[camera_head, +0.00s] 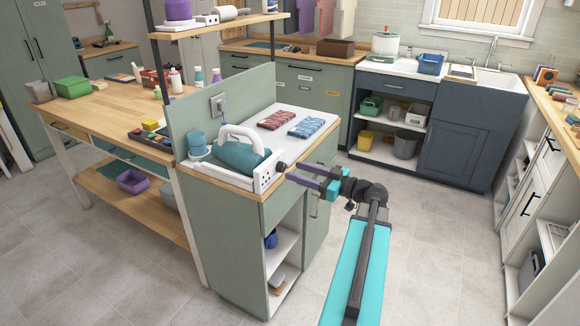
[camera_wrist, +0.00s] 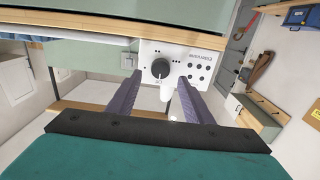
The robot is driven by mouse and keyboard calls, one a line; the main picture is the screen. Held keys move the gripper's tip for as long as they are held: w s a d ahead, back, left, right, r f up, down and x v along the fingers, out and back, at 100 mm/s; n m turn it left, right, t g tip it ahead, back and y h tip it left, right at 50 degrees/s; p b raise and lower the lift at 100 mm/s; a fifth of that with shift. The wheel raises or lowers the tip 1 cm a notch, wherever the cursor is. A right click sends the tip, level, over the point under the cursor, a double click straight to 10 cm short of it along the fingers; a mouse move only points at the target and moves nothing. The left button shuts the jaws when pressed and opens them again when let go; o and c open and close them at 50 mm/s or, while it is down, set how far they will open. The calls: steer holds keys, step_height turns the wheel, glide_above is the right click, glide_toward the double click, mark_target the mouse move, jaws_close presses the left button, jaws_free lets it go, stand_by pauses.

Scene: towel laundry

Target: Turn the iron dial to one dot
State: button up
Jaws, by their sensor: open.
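The iron (camera_head: 240,155) has a teal body and a white handle, and sits with its white base on the counter. The black iron dial (camera_head: 281,168) sticks out from the base's end panel. In the wrist view the dial (camera_wrist: 160,68) is near the top centre, with a light pointer mark and small dots around it. My gripper (camera_head: 295,174) is open, its purple fingers pointing at the panel. In the wrist view the fingertips of my gripper (camera_wrist: 158,80) stand on both sides of the dial; I cannot tell whether they touch it.
The panel (camera_wrist: 195,62) also bears several dark round spots and a white part below the dial. Red and blue folded towels (camera_head: 276,119) lie on the white counter top (camera_head: 287,142). A green backboard (camera_head: 192,118) rises behind the iron. The floor (camera_head: 425,230) to the right is clear.

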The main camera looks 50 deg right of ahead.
mark_target(284, 167)
steer(key=shift+p+x, duration=0.4)
steer(key=shift+x, duration=1.7)
steer(key=c, duration=1)
steer(key=shift+w+d, duration=0.1)
steer(key=shift+d, duration=0.2)
steer(key=shift+a, duration=0.2)
